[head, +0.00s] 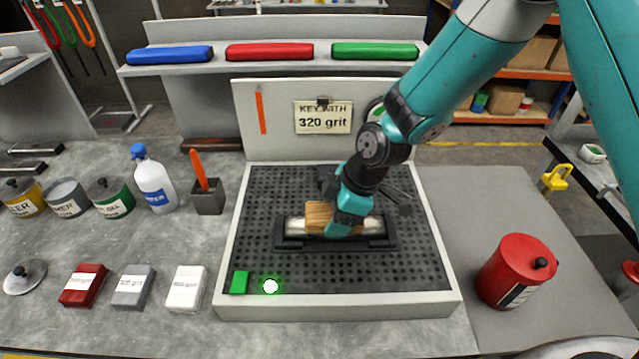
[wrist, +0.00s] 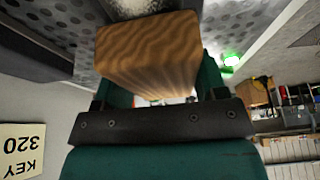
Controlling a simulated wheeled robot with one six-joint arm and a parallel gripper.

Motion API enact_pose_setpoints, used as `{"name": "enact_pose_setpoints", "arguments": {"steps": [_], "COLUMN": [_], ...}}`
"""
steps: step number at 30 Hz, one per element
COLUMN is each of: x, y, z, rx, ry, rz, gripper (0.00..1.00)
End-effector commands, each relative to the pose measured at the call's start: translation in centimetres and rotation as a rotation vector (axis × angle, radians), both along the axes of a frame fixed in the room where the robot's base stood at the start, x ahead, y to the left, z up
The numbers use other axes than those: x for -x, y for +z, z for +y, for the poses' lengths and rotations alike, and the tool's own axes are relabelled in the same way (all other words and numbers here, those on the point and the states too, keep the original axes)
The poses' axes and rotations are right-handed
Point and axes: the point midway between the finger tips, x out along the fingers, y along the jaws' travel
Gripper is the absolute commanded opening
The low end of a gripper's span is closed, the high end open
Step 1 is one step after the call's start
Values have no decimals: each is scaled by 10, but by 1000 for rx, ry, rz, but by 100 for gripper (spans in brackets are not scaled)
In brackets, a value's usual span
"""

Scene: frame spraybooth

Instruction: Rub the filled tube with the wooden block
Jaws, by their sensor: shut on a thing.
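The wooden block (head: 318,214) is held in my gripper (head: 345,222), which is shut on it. In the wrist view the block (wrist: 150,52) fills the space between the jaws of my gripper (wrist: 155,85), its grain clearly visible. In the head view the block is over the left part of the pale tube (head: 296,226), which lies level in a dark cradle (head: 290,243) on the perforated bench. The block appears to be on the tube or just above it; contact cannot be told. My gripper hides part of the tube's middle.
A sign reading "KEY WITH 320 grit" (head: 323,117) is on the panel behind. A green light (head: 270,286) glows beside a green block (head: 239,282) at the bench front. Cans, a bottle (head: 153,182) and labelled blocks stand left; a red can (head: 515,270) stands right.

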Motion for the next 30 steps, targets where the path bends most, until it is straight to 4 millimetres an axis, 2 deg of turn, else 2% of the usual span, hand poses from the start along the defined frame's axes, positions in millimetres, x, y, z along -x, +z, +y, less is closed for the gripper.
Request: {"name": "enact_pose_setpoints", "arguments": {"steps": [6,8,10,30], "x": [-2,-2,-3,-1], "y": [-1,6,25,81], "z": [11,11,11,14], "rx": [0,1,-1,0], "ry": [-13,-14,-14,-7], "rz": [0,2,-3,0], "gripper": [44,44,44,44]}}
